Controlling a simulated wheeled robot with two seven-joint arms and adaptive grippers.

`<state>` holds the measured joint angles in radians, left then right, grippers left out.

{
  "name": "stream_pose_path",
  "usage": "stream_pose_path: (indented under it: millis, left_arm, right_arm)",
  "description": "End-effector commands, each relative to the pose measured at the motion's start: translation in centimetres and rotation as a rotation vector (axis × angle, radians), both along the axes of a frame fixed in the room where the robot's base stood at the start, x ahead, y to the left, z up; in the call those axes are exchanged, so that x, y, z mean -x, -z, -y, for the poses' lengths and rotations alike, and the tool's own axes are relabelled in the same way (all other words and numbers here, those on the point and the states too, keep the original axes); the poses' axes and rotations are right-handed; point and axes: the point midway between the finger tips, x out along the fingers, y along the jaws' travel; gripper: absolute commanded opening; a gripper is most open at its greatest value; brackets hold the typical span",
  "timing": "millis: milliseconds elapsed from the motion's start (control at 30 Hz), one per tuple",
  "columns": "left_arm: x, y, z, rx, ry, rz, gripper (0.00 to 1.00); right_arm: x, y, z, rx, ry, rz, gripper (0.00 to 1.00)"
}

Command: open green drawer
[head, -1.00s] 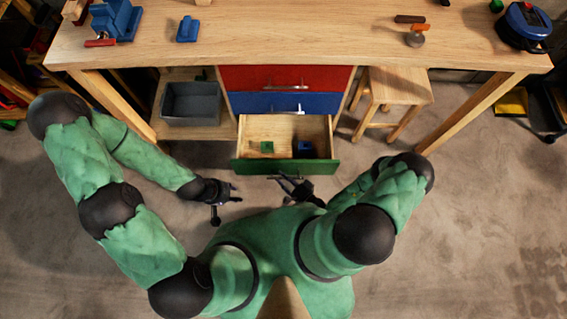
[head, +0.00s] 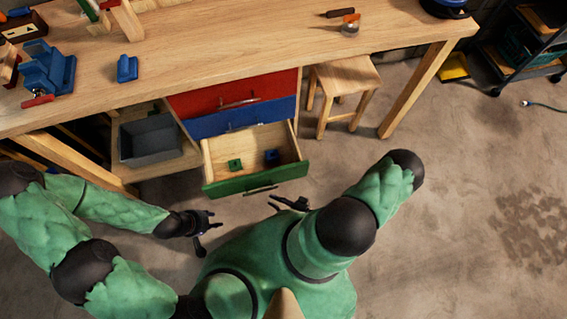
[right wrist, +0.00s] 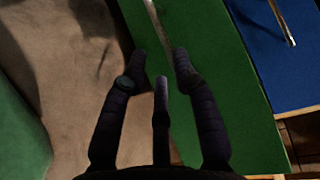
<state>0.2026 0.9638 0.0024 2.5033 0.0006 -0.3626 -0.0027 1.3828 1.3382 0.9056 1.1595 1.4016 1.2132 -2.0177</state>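The green drawer (head: 285,175) is pulled out under the workbench, below the blue and red drawers. Its metal handle (head: 260,189) is on its green front, which also fills the middle of the right wrist view (right wrist: 225,100). My right gripper (head: 288,204) is just in front of and to the right of this handle. Its fingers (right wrist: 160,62) are apart in the right wrist view, with the handle (right wrist: 152,20) beyond the tips. I cannot tell whether they touch it. My left gripper (head: 208,222) is open and empty, left of the drawer front.
Inside the drawer lie a green block (head: 235,165) and a blue item (head: 271,156). The blue drawer (head: 212,126) and red drawer (head: 205,102) are shut. A grey bin (head: 150,138) stands left, a wooden stool (head: 345,78) right.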

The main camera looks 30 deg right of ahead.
Motion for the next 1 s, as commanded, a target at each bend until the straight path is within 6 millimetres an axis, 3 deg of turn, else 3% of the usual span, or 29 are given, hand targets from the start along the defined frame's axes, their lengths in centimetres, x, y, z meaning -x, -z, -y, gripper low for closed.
stream_pose_path:
  millis: [300, 1000]
  left_arm:
    - [0.0, 0.0, 0.0, 0.000, 0.000, 0.000, 0.40]
    - [0.0, 0.0, 0.0, 0.000, 0.000, 0.000, 0.40]
  right_arm:
    - [2.7, -0.4, 1.6, 0.001, 0.002, -0.001, 0.30]
    - [3.0, -0.5, 1.7, -0.001, -0.001, -0.001, 0.30]
